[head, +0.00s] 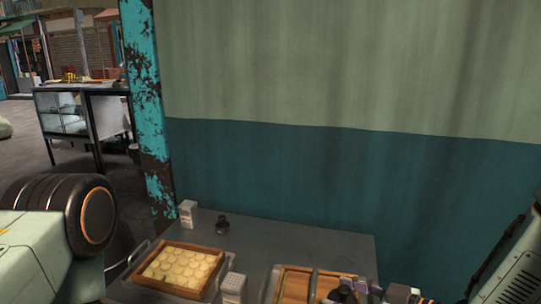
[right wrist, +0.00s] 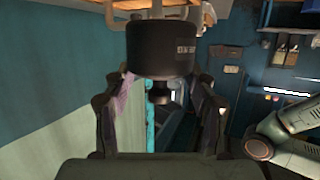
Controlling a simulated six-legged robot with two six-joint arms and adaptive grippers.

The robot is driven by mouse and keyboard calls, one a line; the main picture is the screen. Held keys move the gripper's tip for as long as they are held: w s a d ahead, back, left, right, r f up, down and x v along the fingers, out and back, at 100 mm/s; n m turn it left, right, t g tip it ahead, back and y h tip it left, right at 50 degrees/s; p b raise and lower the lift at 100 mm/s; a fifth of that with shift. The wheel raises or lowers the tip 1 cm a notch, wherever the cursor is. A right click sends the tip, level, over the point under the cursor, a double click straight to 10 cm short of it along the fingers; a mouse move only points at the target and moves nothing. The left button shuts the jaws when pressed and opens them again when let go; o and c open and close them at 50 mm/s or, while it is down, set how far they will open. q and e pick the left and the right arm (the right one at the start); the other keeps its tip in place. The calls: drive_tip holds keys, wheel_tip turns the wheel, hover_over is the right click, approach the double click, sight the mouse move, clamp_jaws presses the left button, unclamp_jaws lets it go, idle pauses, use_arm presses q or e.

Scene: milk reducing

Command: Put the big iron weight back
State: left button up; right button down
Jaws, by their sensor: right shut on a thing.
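The big iron weight (right wrist: 160,50) is a black cylinder with a pale label and a narrow knob. In the right wrist view it sits at the top centre, its knob pointing back toward my gripper. My right gripper (right wrist: 160,88) is shut on it, with one finger at each side of the knob end. In the head view a dark rounded thing (head: 343,294) at the bottom edge looks like this weight, partly cut off. My left gripper is out of view.
A wooden tray of round pale pieces (head: 182,270) stands front left on the table. White cartons (head: 188,213) (head: 233,288) stand near it. A wooden board in a metal tray (head: 292,284) lies front centre. A wall backs the table; its back right is clear.

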drive_tip(key=s+d+f+n+g+b, duration=0.1)
drive_tip(key=s+d+f+b, duration=0.2)
drive_tip(key=s+f, duration=0.3)
drive_tip(key=s+b, duration=0.1)
drive_tip(key=s, duration=0.1)
drive_tip(key=shift+s+f+y, duration=0.2)
drive_tip(key=shift+s+y, duration=0.1)
drive_tip(key=shift+y, duration=0.1)
idle(0.4)
